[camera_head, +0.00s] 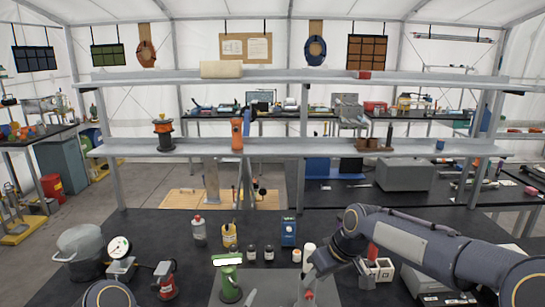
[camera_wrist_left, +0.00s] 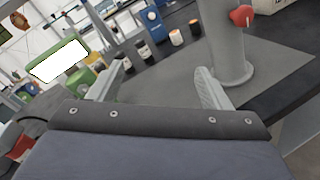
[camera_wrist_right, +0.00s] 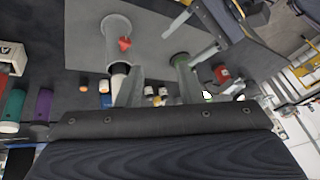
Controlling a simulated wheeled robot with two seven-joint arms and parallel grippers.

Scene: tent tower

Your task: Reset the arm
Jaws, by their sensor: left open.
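My right gripper (camera_head: 312,272) hangs over the front middle of the dark table beside a grey cylinder with a red knob (camera_head: 308,294). In the right wrist view its two fingers (camera_wrist_right: 159,86) are apart with nothing held; the grey cylinder (camera_wrist_right: 117,35) stands beyond them. My left gripper shows in the left wrist view (camera_wrist_left: 158,88), fingers wide apart and empty. The grey cylinder (camera_wrist_left: 226,40) is beyond its right finger.
On the table (camera_head: 160,225) are a metal pot (camera_head: 80,250), a gauge (camera_head: 119,248), a red device (camera_head: 165,281), a yellow can (camera_head: 230,236), small dark bottles (camera_head: 260,254) and a blue box (camera_head: 288,232). A shelf (camera_head: 330,148) spans behind.

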